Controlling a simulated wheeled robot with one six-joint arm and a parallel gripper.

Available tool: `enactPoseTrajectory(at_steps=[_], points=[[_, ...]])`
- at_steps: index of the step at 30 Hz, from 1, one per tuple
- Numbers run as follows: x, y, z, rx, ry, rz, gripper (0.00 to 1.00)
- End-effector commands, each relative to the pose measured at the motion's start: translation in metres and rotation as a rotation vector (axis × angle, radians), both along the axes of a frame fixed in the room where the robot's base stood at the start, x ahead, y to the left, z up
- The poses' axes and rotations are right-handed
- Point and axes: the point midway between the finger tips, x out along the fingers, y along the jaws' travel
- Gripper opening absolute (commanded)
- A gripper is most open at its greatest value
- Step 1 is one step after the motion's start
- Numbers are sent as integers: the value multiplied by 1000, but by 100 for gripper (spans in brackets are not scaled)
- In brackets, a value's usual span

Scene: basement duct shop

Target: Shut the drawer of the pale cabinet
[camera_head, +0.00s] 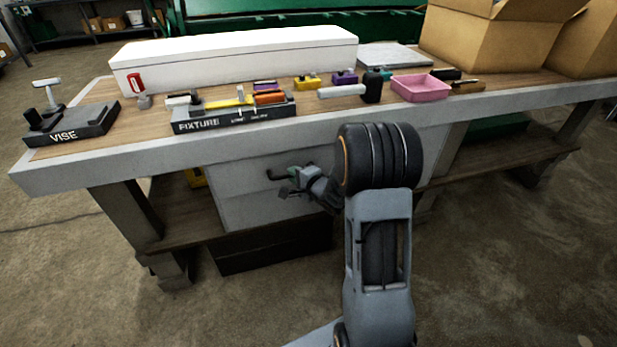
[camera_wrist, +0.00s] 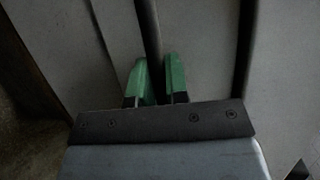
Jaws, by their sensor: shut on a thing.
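The pale cabinet (camera_head: 235,210) stands under the workbench, its front facing me. Its drawer front (camera_head: 240,177) carries a dark bar handle (camera_head: 277,175). My gripper (camera_head: 293,176) is at this handle, in front of the drawer. In the wrist view the green fingertips (camera_wrist: 160,78) sit on either side of the dark handle bar (camera_wrist: 150,32) and are shut on it. The pale drawer face (camera_wrist: 195,35) lies just beyond the fingers. My arm hides the right part of the cabinet front. I cannot tell how far out the drawer stands.
The workbench top (camera_head: 95,145) overhangs the cabinet. It carries a vise (camera_head: 75,125), a fixture block (camera_head: 230,117), a pink tray (camera_head: 420,88) and several tools. A bench leg (camera_head: 135,220) stands left of the cabinet. The concrete floor (camera_head: 240,310) in front is clear.

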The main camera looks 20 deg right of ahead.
Motion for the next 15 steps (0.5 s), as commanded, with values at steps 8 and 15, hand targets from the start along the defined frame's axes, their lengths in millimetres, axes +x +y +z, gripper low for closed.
enactPoseTrajectory(at_steps=[8,15], points=[[9,8,0,-1,0,11,0],[9,7,0,-1,-1,10,30]])
